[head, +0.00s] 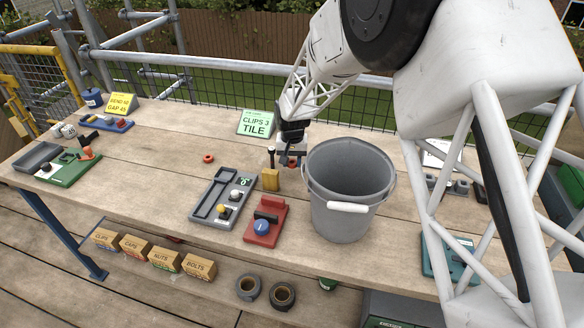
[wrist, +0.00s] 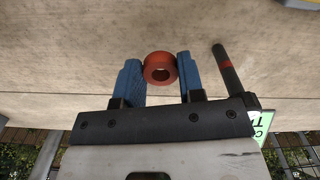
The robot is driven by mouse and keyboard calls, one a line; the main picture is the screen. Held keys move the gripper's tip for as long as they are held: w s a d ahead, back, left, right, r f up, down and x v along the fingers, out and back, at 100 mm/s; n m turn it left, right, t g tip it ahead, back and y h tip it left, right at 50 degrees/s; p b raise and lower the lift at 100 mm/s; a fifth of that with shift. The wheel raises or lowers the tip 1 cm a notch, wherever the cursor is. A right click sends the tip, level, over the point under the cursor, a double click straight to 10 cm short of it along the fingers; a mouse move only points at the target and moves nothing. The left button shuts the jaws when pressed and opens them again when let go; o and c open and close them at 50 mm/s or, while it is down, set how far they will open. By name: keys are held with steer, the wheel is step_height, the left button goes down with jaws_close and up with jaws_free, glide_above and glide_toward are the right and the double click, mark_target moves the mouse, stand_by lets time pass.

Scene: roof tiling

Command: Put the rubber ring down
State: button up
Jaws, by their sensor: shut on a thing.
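A red-orange rubber ring (wrist: 160,68) sits between the two blue fingers of my gripper (wrist: 161,80) in the wrist view. Both fingers touch its sides, and its hole faces the camera. In the head view my gripper (head: 291,161) is low over the table, just left of the grey bucket; the held ring is mostly hidden there. Its height above the boards is hard to tell. Another red ring (head: 208,158) lies flat on the table to the left of my gripper.
The grey bucket (head: 347,190) stands close on the right. A grey tray (head: 222,198) lies front left.

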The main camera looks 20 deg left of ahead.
mark_target(292, 163)
steer(key=shift+f, duration=1.5)
steer(key=shift+f, duration=0.15)
steer(key=o, duration=1)
steer(key=shift+c, duration=0.2)
step_height(292, 163, up, 12)
steer(key=shift+r, duration=0.15)
steer(key=shift+o, duration=0.5)
